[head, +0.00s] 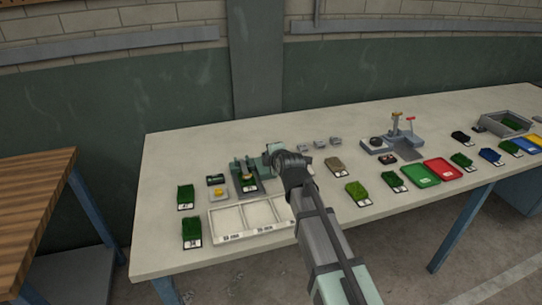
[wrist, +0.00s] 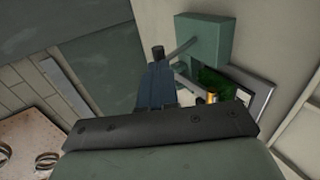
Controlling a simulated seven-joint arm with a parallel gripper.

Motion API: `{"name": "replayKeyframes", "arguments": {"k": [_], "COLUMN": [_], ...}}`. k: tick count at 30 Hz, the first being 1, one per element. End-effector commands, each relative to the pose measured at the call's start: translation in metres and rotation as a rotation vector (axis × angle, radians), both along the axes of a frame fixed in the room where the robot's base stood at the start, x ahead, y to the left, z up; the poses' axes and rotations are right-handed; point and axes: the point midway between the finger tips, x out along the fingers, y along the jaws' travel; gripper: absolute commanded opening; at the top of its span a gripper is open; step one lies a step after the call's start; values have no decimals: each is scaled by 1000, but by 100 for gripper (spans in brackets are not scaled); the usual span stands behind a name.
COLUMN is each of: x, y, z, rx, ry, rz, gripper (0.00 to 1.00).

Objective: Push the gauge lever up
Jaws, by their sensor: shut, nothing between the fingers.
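The gauge (head: 240,181) is a green device on the bench with a turf sample (head: 248,182) on its grey base. In the wrist view, its green block (wrist: 206,42) stands beside the turf (wrist: 212,80). The lever (wrist: 181,49) is a thin grey bar reaching left from the block to a dark knob (wrist: 157,51). My gripper (head: 270,152) is at the gauge's right side in the head view. In the wrist view, its shut, empty fingers (wrist: 155,75) point at the knob, with the tips right by it. I cannot tell whether they touch. My arm hides part of the gauge's surroundings.
A white sectioned tray (head: 232,239) lies in front of the gauge. Turf samples (head: 186,196) stand to the left and right. Small grey blocks (head: 320,143) lie behind my wrist. Another grey device (head: 400,136) and coloured trays (head: 443,170) are farther right. The bench's back left is clear.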

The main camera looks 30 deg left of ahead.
Motion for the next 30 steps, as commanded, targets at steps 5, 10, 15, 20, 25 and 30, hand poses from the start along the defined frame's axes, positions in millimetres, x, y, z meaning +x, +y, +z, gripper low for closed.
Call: {"name": "replayKeyframes", "arguments": {"k": [5,10,15,20,25,30], "x": [0,4,5,8,15,27], "y": [0,3,5,8,14,26], "z": [0,3,4,7,11,18], "rx": [-2,-23,-44,-64,-112,-200], "ry": [2,23,43,64,112,200], "rz": [0,0,0,0,0,0], "gripper": [0,0,0,0,0,0]}}
